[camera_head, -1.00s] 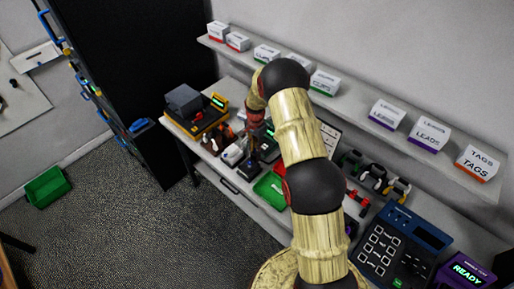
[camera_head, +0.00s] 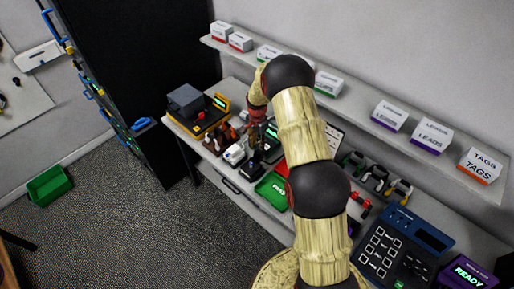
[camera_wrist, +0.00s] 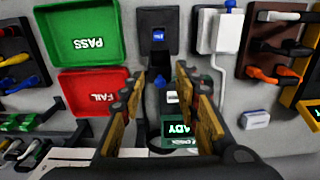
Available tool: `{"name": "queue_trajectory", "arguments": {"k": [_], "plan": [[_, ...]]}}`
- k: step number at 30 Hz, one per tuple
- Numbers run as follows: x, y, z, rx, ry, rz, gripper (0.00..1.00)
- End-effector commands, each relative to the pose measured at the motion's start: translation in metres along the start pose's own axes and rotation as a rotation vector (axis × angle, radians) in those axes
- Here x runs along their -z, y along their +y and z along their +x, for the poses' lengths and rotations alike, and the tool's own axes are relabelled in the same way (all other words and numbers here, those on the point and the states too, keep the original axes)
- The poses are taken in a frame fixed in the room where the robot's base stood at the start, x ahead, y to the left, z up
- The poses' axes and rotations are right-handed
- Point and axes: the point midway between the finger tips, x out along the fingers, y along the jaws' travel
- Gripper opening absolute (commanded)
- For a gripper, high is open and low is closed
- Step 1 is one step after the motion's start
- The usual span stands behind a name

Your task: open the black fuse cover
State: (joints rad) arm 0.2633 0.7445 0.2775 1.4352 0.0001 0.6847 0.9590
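A black block (camera_wrist: 158,28) with a small blue mark stands at the top centre of the wrist view. It looks like the fuse cover's holder, but I cannot tell whether its cover is open or shut. In the head view a dark block (camera_head: 250,169) sits on the bench left of the green tray, probably the same thing. My gripper (camera_wrist: 161,74) is open, its two tan and black fingers apart with nothing held between them. The block lies beyond the fingertips, apart from them as far as I can see. In the head view my arm partly hides this area.
A green PASS tray (camera_wrist: 82,38) and a red FAIL tray (camera_wrist: 92,91) lie left of the block. A white unit (camera_wrist: 220,30) with a blue-tipped lever stands right. A lit-screen device (camera_wrist: 178,130) sits between the fingers' bases. A shelf with boxes (camera_head: 328,84) runs behind my arm.

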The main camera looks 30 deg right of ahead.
Motion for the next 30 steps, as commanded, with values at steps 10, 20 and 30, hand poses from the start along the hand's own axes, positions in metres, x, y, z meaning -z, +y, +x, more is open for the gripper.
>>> {"name": "queue_trajectory", "arguments": {"k": [10,20,30], "plan": [[0.000,-0.001,-0.070,0.003,0.002,-0.001,0.32],[-0.001,-0.001,-0.093,-0.001,0.000,-0.001,0.32],[-0.001,-0.001,-0.093,0.000,0.000,-0.001,0.32]]}}
